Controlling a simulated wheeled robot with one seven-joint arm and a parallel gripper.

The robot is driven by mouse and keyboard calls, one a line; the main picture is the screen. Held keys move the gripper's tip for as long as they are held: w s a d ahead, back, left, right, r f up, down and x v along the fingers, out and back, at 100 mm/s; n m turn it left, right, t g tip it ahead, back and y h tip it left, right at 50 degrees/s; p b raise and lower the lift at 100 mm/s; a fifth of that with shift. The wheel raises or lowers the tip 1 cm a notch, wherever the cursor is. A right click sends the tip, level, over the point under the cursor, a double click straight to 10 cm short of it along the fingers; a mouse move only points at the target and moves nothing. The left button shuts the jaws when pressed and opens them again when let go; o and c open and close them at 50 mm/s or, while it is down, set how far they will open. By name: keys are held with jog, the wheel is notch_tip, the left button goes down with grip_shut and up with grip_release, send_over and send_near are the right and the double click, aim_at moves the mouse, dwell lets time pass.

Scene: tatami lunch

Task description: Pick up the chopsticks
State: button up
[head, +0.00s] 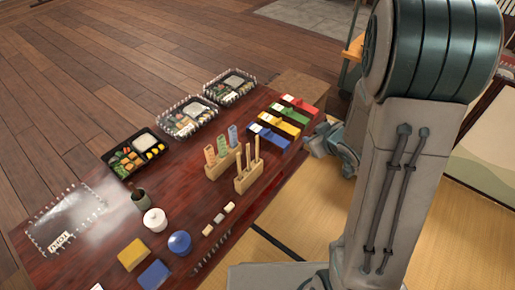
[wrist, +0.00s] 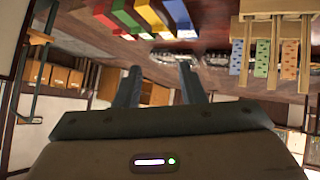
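Plain wooden sticks (head: 257,148), which look like chopsticks, stand upright in a wooden holder (head: 247,184) on the dark red table. Beside it, a second holder (head: 219,172) carries patterned upright pieces in orange, green and blue; I cannot tell whether these are chopsticks too. In the wrist view, which appears upside down, a holder (wrist: 275,7) and the patterned pieces (wrist: 262,58) show at the upper right. My gripper (wrist: 158,72) is open with nothing between its fingers. In the head view it is at the table's right edge, near the colored boxes, partly hidden by my arm.
Red, yellow, green and blue boxes (head: 268,134) lie at the table's far right end. Bento trays (head: 135,154) line the far side. A white pot (head: 155,220), a blue round container (head: 179,243) and small blocks stand nearer. Tatami (head: 290,215) lies right of the table.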

aim_at(257, 141)
jog(key=s+a+n+g+y+p, duration=0.1)
jog(key=s+a+n+y+p, duration=0.15)
jog(key=a+y, duration=0.4)
jog(key=shift+n+y, duration=0.35)
jog(key=shift+y, duration=0.3)
jog(key=b+x, duration=0.1)
jog(key=x, duration=0.3)
jog(key=s+b+x, duration=0.1)
jog(key=b+x, duration=0.1)
jog(key=x, duration=0.2)
jog(key=a+f+b+x, duration=0.1)
jog(key=b+x, duration=0.1)
jog(key=x, duration=0.3)
jog(key=shift+s+a, duration=0.1)
jog(key=shift+s, duration=0.25)
grip_shut()
